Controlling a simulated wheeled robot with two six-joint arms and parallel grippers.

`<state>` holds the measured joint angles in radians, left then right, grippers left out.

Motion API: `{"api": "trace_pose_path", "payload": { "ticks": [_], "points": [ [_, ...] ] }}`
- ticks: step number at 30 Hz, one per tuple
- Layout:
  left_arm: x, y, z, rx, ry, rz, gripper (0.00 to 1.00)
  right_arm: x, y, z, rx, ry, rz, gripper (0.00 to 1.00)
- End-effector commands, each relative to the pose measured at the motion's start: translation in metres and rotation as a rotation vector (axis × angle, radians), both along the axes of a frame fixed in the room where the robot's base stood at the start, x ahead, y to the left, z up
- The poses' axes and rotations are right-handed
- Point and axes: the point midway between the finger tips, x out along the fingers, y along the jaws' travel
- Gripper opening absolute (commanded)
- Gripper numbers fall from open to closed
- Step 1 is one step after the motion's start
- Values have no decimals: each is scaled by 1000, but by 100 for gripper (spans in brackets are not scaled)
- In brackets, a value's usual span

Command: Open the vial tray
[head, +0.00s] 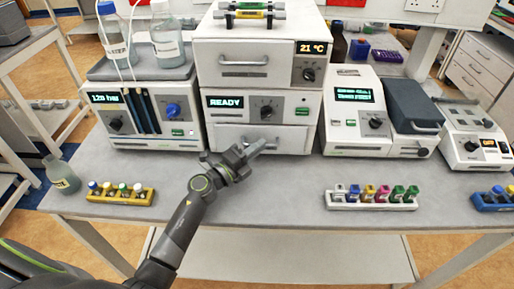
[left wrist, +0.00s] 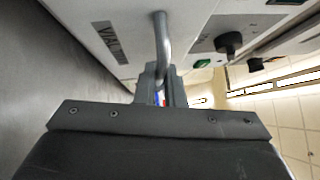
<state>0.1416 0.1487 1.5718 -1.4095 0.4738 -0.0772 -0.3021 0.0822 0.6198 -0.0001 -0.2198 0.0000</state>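The vial tray (head: 292,141) is the wide, pale drawer front at the bottom of the middle instrument stack. It looks closed, flush with the panel above. In the left wrist view its front (left wrist: 98,18) carries a dark VIAL label, and its grey bar handle (left wrist: 162,38) stands out from it. My left gripper (head: 257,147) is at the drawer front, reaching in from below left. In the left wrist view its fingers (left wrist: 161,75) lie close on both sides of the handle and look shut on it. The fingers hide part of the handle. My right gripper is not in view.
A READY display panel (head: 258,106) sits just above the tray. A yellow vial rack (head: 120,197) stands at the bench's left front, and a white rack (head: 370,204) with coloured vials at the right. The bench (head: 270,190) in front of the drawer is otherwise clear.

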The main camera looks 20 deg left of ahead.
Motion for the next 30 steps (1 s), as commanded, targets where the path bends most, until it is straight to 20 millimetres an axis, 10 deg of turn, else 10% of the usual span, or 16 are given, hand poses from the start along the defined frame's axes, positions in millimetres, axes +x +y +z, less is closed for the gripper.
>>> {"api": "trace_pose_path", "payload": {
  "ticks": [13,30],
  "points": [
    [-9,-2,1,-2,3,0,0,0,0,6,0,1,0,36],
    [-109,-31,-1,-1,5,-1,0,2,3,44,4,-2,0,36]
  ]
}}
